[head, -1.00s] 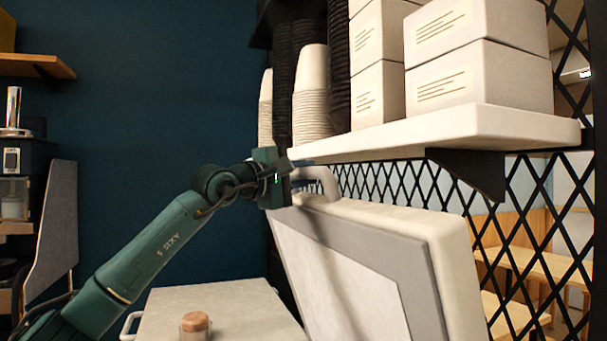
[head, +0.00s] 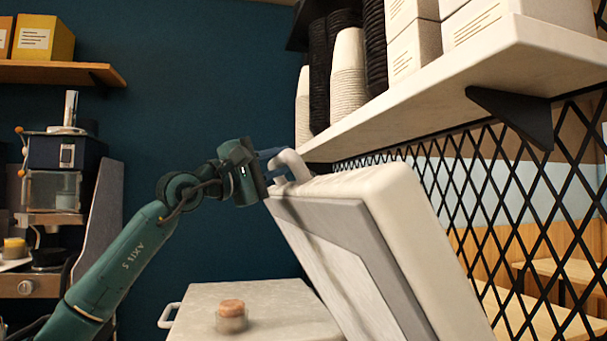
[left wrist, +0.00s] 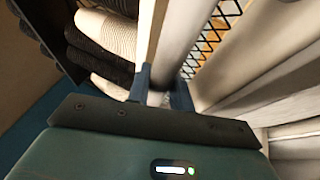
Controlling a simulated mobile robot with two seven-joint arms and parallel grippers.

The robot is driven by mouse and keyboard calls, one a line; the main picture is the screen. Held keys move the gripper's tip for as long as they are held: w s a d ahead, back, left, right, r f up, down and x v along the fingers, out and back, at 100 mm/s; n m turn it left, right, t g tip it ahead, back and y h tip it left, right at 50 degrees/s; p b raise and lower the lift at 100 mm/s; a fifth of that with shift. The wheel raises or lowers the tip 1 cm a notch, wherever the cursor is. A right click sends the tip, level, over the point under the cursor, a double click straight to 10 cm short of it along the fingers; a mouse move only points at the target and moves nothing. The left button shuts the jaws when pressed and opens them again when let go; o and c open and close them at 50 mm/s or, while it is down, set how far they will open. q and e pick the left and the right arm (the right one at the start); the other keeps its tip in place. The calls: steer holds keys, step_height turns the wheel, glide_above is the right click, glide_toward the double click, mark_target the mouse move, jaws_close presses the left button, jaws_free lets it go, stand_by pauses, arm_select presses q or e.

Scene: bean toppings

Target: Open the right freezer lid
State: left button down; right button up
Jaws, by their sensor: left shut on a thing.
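The right freezer lid (head: 375,255) is raised and stands tilted, with its grey-and-white inner side facing left. Its white handle (head: 293,163) is at the upper edge. My left gripper (head: 272,165) is at this handle and shut on it. In the left wrist view, the fingers of my left gripper (left wrist: 160,88) close around the handle, partly hidden by the gripper body. The lid's pale surface (left wrist: 262,85) shows on the right there. My right gripper is not in view.
A closed white left lid (head: 265,300) with its own handle carries a small cork-topped jar (head: 231,315). A white shelf (head: 450,75) with cup stacks and boxes hangs close above the raised lid. A black lattice (head: 510,200) stands behind it. A coffee machine (head: 55,170) is at left.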

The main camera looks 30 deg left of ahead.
arm_select(q)
steer(key=shift+s+a+f, duration=0.35)
steer(key=shift+f, duration=0.05)
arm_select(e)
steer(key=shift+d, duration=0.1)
arm_select(q)
steer(key=c, duration=1.3)
jaws_free()
steer(key=shift+r, duration=0.1)
steer(key=shift+o, duration=0.2)
steer(key=shift+s+a+f+b, duration=0.15)
steer(key=shift+s+f+b, duration=0.1)
steer(key=shift+s+b, duration=0.15)
steer(key=b+v, duration=0.5)
steer(key=v, duration=0.7)
steer(key=shift+s, duration=0.15)
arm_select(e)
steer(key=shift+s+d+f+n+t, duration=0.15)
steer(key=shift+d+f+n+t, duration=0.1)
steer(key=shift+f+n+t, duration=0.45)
